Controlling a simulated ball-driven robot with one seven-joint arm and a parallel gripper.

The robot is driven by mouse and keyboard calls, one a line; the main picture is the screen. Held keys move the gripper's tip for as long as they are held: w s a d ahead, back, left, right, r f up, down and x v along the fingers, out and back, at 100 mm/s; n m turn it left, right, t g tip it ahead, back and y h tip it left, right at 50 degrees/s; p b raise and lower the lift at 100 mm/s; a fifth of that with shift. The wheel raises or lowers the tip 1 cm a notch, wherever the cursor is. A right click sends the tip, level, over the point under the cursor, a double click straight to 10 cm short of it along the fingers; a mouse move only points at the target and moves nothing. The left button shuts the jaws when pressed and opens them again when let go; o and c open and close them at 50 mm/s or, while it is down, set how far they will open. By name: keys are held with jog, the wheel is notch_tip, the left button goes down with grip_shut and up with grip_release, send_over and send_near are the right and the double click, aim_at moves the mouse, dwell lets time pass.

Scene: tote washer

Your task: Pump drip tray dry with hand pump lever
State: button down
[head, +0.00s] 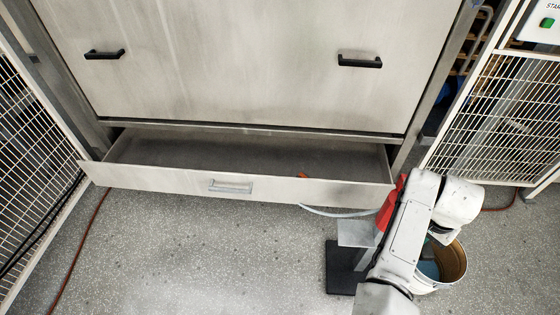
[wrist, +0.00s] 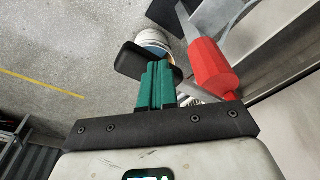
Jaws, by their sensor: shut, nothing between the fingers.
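The drip tray (head: 140,178) is a long, shallow grey metal drawer, pulled out below the washer's front panel. No water can be made out in it. The pump stands at the tray's right front, with a grey metal body (head: 355,233) on a black base (head: 343,270), partly hidden by my arm. Its red lever grip shows beside my arm (head: 386,212) and large in the wrist view (wrist: 210,66). My gripper (wrist: 157,82) has green fingers, shut and empty, to the left of the red grip and apart from it. In the head view my arm mostly hides the gripper.
A pale hose (head: 335,212) runs from the tray front toward the pump. An orange piece (head: 303,175) lies at the tray's front wall. A bucket (head: 455,262) stands right of my arm. Mesh fences (head: 500,115) bound both sides.

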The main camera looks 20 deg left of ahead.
notch_tip(320, 180, up, 6)
jog(key=p, duration=0.5)
dwell(1.0)
